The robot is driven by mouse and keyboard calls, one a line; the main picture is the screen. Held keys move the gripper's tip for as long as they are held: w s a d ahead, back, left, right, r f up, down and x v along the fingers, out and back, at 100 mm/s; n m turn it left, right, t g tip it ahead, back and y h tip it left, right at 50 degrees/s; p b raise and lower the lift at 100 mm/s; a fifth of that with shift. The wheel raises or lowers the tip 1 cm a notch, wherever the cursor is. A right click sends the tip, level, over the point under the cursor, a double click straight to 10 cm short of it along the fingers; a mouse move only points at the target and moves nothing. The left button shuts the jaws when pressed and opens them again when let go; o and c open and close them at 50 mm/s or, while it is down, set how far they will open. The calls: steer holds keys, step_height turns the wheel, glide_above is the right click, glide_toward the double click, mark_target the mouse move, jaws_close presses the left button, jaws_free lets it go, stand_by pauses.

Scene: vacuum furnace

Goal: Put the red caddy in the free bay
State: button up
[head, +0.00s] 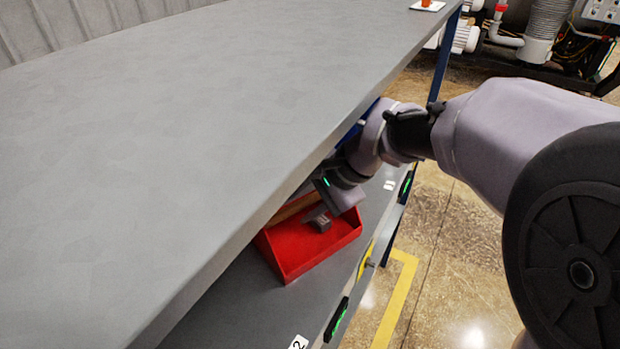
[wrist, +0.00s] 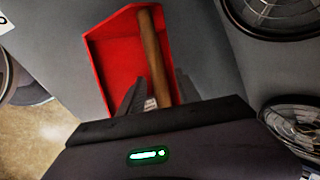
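The red caddy (head: 312,262) is an open tray with a wooden bar handle. It sits on the shelf under the grey worktop, and the worktop's edge hides part of it. The caddy (wrist: 112,65) also shows in the wrist view, with its handle (wrist: 149,48) running lengthwise. My gripper (head: 322,219) reaches in under the worktop and is over the caddy. In the wrist view my gripper (wrist: 160,78) has its fingers apart, one on each side of the handle's near end. I cannot tell whether either finger touches the handle. No bay is clearly seen as free.
The worktop (head: 190,110) overhangs the shelf (head: 235,305) closely above my arm. Green-lit strips (head: 340,319) and number labels (head: 298,342) line the shelf's front edge. Round grilled objects (wrist: 285,12) stand to the right in the wrist view. A blue post (head: 444,55) stands at the far end.

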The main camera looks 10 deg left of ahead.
steer(key=shift+r, duration=0.3)
steer(key=p+v, duration=0.4)
steer(key=v, duration=0.7)
steer(key=shift+d+r+p, duration=0.25)
steer(key=shift+p, duration=0.15)
